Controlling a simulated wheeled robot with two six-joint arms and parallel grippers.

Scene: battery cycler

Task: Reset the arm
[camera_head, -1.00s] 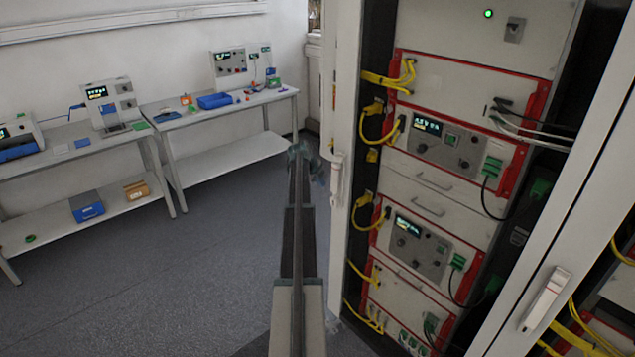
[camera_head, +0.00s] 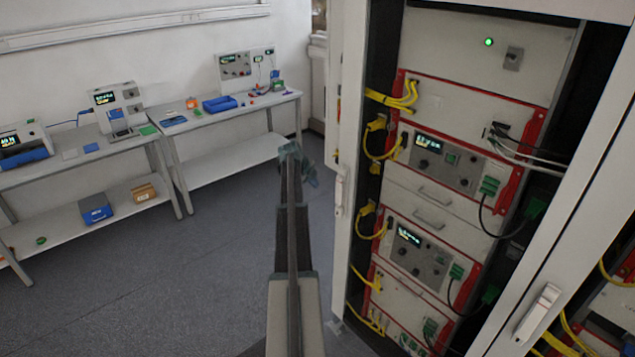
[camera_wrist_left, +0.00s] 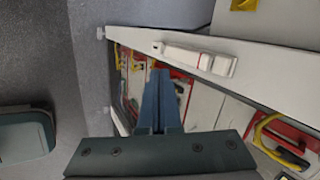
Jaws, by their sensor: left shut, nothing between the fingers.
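My left arm comes up through the lower middle of the head view, stretched out in front of the cabinet. My left gripper (camera_head: 300,165) is at its far end, over the floor and left of the cabinet's white door handle (camera_head: 340,190). In the left wrist view its two blue-grey fingers (camera_wrist_left: 158,100) are together with nothing between them. The white door edge with its handle (camera_wrist_left: 196,56) lies beyond the fingers; I see no contact. My right gripper is not in view.
The cabinet on the right holds red-framed cycler units (camera_head: 445,160) with yellow cables (camera_head: 395,100). Benches (camera_head: 225,112) with instruments and a blue tray (camera_head: 219,104) stand at the back left. The grey floor (camera_head: 180,270) between is clear.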

